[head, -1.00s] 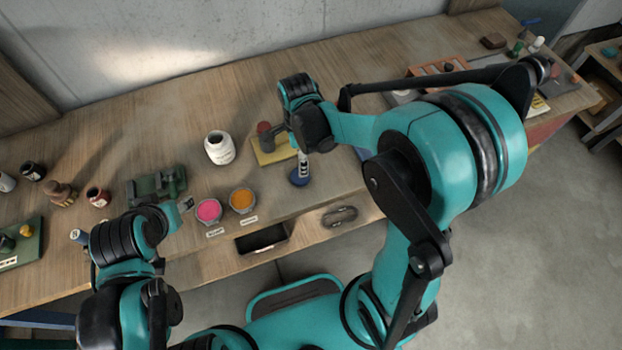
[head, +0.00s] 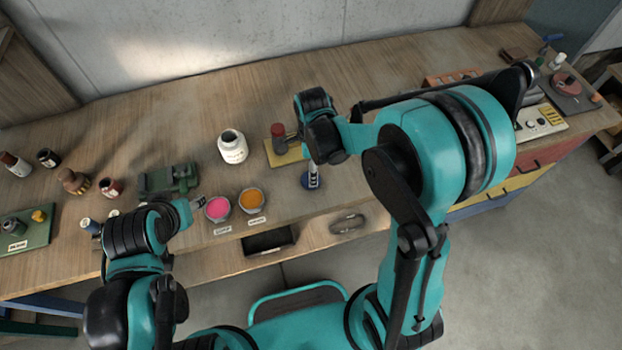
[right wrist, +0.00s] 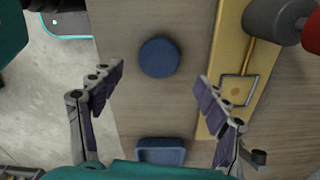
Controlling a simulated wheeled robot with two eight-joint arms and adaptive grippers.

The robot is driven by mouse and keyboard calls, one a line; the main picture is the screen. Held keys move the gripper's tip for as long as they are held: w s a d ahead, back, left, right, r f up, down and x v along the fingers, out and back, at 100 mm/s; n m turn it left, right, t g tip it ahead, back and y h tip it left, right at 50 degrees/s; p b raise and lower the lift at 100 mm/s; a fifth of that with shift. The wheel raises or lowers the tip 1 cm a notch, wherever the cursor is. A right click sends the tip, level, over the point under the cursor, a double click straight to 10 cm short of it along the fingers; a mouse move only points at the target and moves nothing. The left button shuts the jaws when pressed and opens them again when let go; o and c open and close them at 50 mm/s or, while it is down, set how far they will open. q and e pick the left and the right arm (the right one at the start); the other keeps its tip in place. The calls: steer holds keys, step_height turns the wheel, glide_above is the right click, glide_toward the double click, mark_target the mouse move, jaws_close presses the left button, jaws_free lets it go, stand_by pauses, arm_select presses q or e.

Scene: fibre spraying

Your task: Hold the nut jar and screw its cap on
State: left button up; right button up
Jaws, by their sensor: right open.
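The open white jar (head: 232,150) stands upright on the bench, left of my right gripper. A round blue disc (right wrist: 159,57), which looks like the cap, lies flat on the bench; it also shows in the head view (head: 309,182) under my right gripper (head: 314,170). In the right wrist view, my right gripper (right wrist: 160,83) has its fingers spread wide and nothing between them. The disc is centred a little beyond the fingertips, apart from both. My left gripper (head: 197,203) is beside the pink bowl, its jaws too small to judge.
A pink bowl (head: 217,208) and an orange bowl (head: 251,199) stand near the front edge. A green fixture (head: 168,180) is behind my left gripper. A yellow board (right wrist: 240,75) with a red-ended tool lies beside the disc. A small blue tray (right wrist: 160,152) is close to my right gripper.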

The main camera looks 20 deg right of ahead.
steer(key=f+b, duration=0.2)
steer(key=f, duration=0.3)
steer(key=shift+a+f, duration=0.1)
steer(key=shift+a, duration=0.1)
steer(key=shift+s, duration=0.1)
steer(key=c, duration=0.8)
